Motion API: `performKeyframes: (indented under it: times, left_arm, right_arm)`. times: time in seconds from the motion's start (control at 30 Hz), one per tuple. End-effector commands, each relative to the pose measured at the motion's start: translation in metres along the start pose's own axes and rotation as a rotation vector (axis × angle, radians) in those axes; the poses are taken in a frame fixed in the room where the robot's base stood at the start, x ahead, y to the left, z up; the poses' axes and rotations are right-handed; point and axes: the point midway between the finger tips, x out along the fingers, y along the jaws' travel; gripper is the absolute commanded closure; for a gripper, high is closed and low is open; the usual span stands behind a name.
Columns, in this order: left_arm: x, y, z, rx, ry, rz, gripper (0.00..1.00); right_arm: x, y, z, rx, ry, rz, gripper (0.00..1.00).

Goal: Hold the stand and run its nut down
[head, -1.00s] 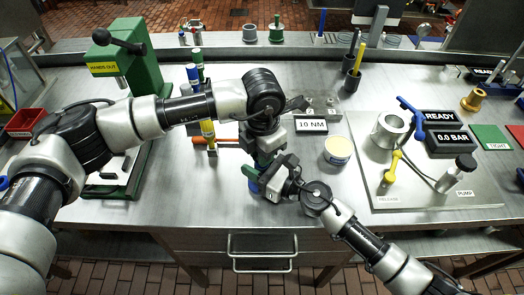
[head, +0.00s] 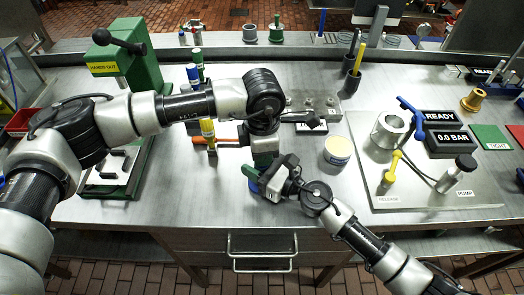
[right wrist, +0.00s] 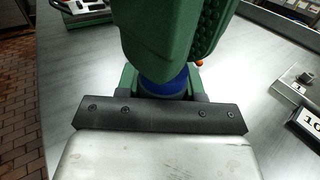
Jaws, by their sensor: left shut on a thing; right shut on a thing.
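A blue round part, which I take to be the stand (right wrist: 165,82), shows between the jaws of my right gripper (right wrist: 163,95) in the right wrist view. In the head view only a bit of blue shows at its foot. My right gripper (head: 262,180) comes in level from the right and is shut on it. My left gripper (head: 265,158) points down from above and is shut at the top, where the nut would be.
An orange-handled tool (head: 215,141) lies just left of the grippers. The green press (head: 125,60) is at left, the pump plate (head: 430,190) at right.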

Motion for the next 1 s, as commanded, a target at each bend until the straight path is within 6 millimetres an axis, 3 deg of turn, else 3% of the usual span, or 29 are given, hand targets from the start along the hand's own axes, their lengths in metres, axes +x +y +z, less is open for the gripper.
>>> performKeyframes:
  times: [0.33, 0.37, 0.5, 0.8, 1.0]
  left_arm:
    - [-0.001, 0.002, -0.001, -0.002, 0.002, 0.003, 1.0]
    - [-0.001, 0.002, -0.001, -0.002, 0.002, 0.003, 0.77]
    - [-0.001, 0.001, -0.001, -0.001, 0.001, 0.002, 0.55]
    - [-0.002, 0.001, 0.0, 0.0, 0.0, 0.001, 0.55]
    - [-0.026, 0.001, 0.0, 0.001, -0.001, 0.004, 0.55]
  right_arm:
    - [-0.001, -0.001, -0.001, 0.0, 0.002, -0.003, 1.0]
    - [-0.001, -0.001, -0.001, 0.0, 0.002, -0.003, 1.0]
    - [-0.001, -0.001, -0.001, 0.0, 0.002, -0.002, 1.0]
    - [-0.001, 0.0, -0.001, 0.0, 0.002, -0.001, 1.0]
    - [0.0, 0.0, -0.001, 0.0, 0.002, 0.0, 1.0]
